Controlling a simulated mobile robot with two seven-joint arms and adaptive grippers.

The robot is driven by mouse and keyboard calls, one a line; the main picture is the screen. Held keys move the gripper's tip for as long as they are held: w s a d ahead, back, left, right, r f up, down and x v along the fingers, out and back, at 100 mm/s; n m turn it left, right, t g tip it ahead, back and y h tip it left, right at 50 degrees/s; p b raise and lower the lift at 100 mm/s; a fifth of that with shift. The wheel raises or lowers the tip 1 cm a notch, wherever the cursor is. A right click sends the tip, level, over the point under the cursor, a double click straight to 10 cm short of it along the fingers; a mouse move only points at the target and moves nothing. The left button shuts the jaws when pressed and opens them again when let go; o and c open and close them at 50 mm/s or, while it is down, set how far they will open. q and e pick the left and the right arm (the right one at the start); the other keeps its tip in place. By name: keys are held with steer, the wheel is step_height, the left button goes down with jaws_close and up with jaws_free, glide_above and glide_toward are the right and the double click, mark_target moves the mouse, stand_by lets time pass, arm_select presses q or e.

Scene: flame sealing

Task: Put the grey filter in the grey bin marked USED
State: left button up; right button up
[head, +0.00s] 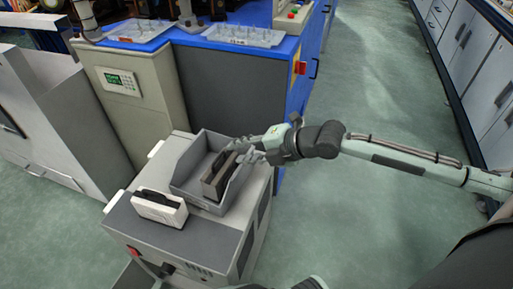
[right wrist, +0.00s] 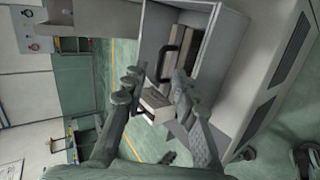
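The grey filter (head: 214,179) is a brownish-grey slab with a dark handle. It stands inside an open grey bin (head: 181,185) on top of a light-grey cabinet; whether it rests on the bin floor is hidden. The filter (right wrist: 201,45) and bin (right wrist: 150,35) also show in the right wrist view. I cannot read a USED mark. My right gripper (head: 246,151) is at the bin's right rim, beside the filter. In the right wrist view its fingers (right wrist: 157,82) are spread with nothing clasped between them.
A white block with a black handle (head: 163,210) sits on the cabinet's dark top (head: 190,238), in front of the bin. A beige machine with a keypad (head: 121,82) and a blue bench with trays (head: 243,36) stand behind. Open floor lies to the right.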

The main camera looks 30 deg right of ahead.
steer(key=v, duration=0.6)
steer(key=s+d+f+m+g+h, duration=0.1)
steer(key=s+d+f+m+h, duration=0.15)
steer(key=f+m, duration=0.55)
steer(key=s+d+f+m+g+h, duration=0.1)
steer(key=s+d+f+m+h, duration=0.15)
steer(key=f+m, duration=0.55)
arm_select(q)
steer(key=shift+w+d+f, duration=0.1)
steer(key=shift+w+f, duration=0.05)
steer(key=shift+f, duration=0.15)
arm_select(e)
steer(key=s+f+m+g+h, duration=0.2)
steer(key=s+f+m+g, duration=0.2)
steer(key=s+f+m, duration=0.3)
steer(key=s+f, duration=0.5)
steer(key=f, duration=0.1)
steer(key=shift+a+f+m+h, duration=0.15)
steer(key=shift+f+m+h, duration=0.15)
steer(key=shift+h, duration=0.1)
